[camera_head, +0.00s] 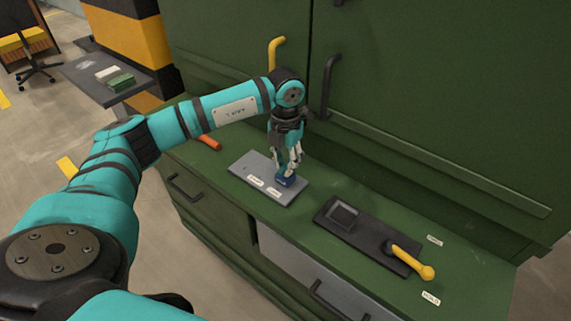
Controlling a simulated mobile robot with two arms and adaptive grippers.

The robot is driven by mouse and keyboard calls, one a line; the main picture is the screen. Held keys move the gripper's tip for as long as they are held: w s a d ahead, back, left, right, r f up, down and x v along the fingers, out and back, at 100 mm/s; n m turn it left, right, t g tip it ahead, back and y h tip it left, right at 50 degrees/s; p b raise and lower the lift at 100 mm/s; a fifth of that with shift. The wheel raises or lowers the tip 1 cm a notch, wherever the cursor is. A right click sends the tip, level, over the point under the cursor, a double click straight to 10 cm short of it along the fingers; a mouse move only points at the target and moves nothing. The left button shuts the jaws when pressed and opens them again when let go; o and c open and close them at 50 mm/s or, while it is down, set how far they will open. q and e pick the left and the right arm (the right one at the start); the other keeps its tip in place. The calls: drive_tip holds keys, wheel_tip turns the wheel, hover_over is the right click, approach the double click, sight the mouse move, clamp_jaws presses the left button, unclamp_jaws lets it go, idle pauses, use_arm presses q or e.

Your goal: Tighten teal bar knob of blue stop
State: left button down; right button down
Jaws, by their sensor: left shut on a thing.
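A blue stop (285,181) sits on a grey plate (245,168) on the green bench top. The teal bar knob cannot be made out; the gripper fingers cover the top of the stop. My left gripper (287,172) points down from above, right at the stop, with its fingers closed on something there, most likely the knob. The plate carries two small white labels in front of the stop. My right gripper does not show.
A black base (366,236) with a square recess and a yellow-handled lever (412,261) stands to the right. An orange handle (209,142) lies behind my left arm. Green cabinet doors (430,90) with handles rise close behind.

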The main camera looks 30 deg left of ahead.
use_arm(q)
drive_tip(key=shift+m, duration=0.3)
drive_tip(key=c, duration=1.2)
unclamp_jaws()
drive_tip(key=shift+c, duration=0.2)
drive_tip(key=shift+r, duration=0.1)
wheel_tip(320, 180, up, 12)
drive_tip(key=shift+s, duration=0.1)
